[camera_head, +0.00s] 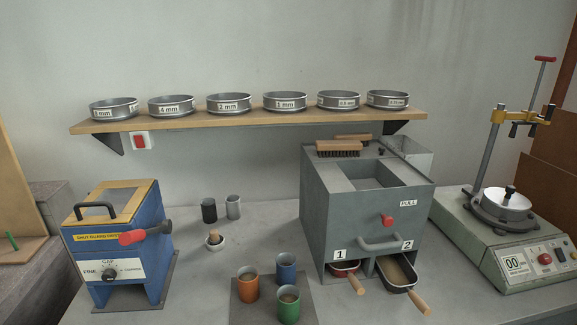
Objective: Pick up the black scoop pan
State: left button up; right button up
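The black scoop pan (397,289) sits in the opening marked 2 at the lower front of the grey box (322,215). It holds tan grainy material, and its wooden handle (419,302) points toward the front right. Its back part is hidden inside the box. A red scoop pan (344,270) with a wooden handle sits to its left, in the opening marked 1. Neither of my grippers is in view.
A shelf (240,121) with several sieves runs along the wall. Orange (247,285), blue (286,270) and green (289,308) cups stand front centre. Some bench is clear right of the pan.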

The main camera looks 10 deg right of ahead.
aim_at(398, 274)
jog(key=u, duration=0.05)
jog(key=k, duration=0.65)
jog(key=z, duration=0.55)
jog(key=i, duration=0.6)
jog(key=z, duration=0.45)
